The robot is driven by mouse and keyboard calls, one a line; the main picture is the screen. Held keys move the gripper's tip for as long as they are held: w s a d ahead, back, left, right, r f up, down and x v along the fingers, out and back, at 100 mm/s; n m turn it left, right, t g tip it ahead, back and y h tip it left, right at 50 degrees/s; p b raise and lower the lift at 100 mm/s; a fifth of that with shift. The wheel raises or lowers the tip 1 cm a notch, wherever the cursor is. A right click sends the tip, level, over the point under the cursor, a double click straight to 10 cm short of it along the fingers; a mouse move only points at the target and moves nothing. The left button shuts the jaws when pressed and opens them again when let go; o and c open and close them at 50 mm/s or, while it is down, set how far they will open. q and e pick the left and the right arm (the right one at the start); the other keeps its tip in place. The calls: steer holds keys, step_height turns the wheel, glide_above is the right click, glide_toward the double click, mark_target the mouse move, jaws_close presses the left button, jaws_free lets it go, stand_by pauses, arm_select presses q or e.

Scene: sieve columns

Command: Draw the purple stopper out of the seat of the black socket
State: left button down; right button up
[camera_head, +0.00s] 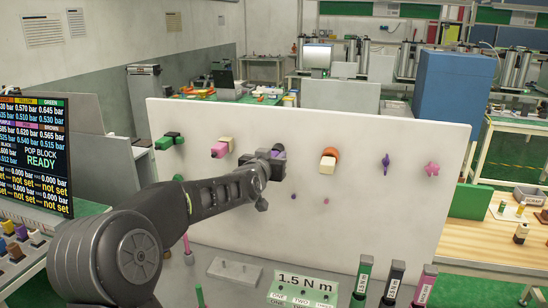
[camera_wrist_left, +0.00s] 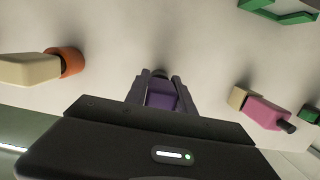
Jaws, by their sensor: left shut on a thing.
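My left gripper (camera_head: 277,156) is at the white panel, between the pink fitting and the orange one. In the left wrist view its two fingers (camera_wrist_left: 162,90) are closed on the sides of the purple stopper (camera_wrist_left: 162,101). A small dark part, probably the black socket (camera_wrist_left: 160,73), shows just beyond the stopper at the panel face. The fingers hide most of the joint, so I cannot tell how deep the stopper sits. In the head view the gripper covers most of the stopper and socket. My right gripper is not in view.
On the white panel (camera_head: 380,220) are a green fitting (camera_head: 170,142), a pink and cream one (camera_head: 222,146), an orange and cream one (camera_head: 328,160), a thin purple piece (camera_head: 385,163) and a pink knob (camera_head: 432,169).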

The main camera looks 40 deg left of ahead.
arm_select(q)
steer(key=c, duration=1)
jaws_free()
steer(key=shift+s, duration=0.1)
steer(key=shift+s+d+b, duration=0.2)
steer(key=shift+s+b, duration=0.1)
steer(key=shift+s, duration=0.2)
steer(key=b+v, duration=0.1)
steer(key=v, duration=0.5)
steer(key=shift+s+d, duration=0.15)
steer(key=shift+s, duration=0.15)
steer(key=shift+r, duration=0.1)
